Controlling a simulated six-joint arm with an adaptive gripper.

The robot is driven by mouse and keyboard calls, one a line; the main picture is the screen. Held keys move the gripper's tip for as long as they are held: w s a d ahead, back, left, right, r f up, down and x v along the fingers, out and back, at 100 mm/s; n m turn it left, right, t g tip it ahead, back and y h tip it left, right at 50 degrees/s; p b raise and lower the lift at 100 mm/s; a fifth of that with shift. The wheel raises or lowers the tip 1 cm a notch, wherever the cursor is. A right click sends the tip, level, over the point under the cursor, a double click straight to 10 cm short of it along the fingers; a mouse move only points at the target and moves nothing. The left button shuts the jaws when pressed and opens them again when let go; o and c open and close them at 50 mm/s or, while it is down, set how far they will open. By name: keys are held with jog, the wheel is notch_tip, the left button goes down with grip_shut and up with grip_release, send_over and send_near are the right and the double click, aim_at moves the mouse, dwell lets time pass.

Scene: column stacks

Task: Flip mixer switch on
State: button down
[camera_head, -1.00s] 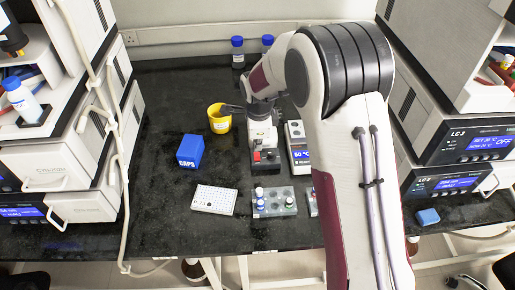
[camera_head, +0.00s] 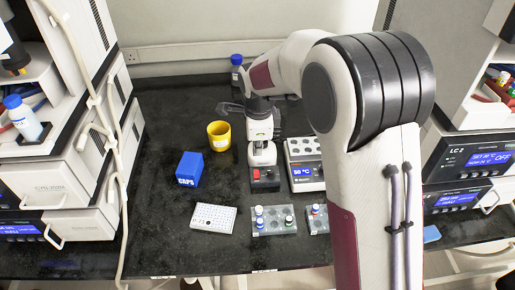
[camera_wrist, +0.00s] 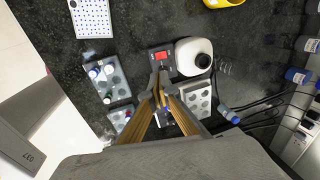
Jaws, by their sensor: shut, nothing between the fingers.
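The mixer (camera_head: 263,155) stands near the middle of the bench, with a dark base and a pale upper body. Its red switch (camera_head: 257,174) is on the front of the base. In the wrist view, the mixer's round white and black head (camera_wrist: 193,55) is right of the red switch (camera_wrist: 160,56). My gripper (camera_wrist: 160,76) is shut and empty, its tips close to the switch's base in that view. I cannot tell whether they touch it. In the head view, my gripper is above the mixer and its fingertips are not clear. The switch position is too small to read.
A heater block (camera_head: 305,165) stands just right of the mixer. Vial racks (camera_head: 274,222) and a white plate (camera_head: 213,218) lie in front. A blue caps box (camera_head: 188,170) and yellow cup (camera_head: 219,136) are to the left. A blue-capped bottle (camera_head: 237,72) stands behind.

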aim_at(256, 174)
jog(key=shift+w, duration=0.1)
jog(key=shift+w+r, duration=0.35)
jog(key=shift+w, duration=0.1)
jog(key=shift+f, duration=0.15)
jog(key=shift+x, duration=6.9)
jog(key=shift+w+f, duration=0.3)
jog(key=shift+f, duration=0.05)
jog(key=shift+s, duration=0.9)
jog(key=shift+r, duration=0.15)
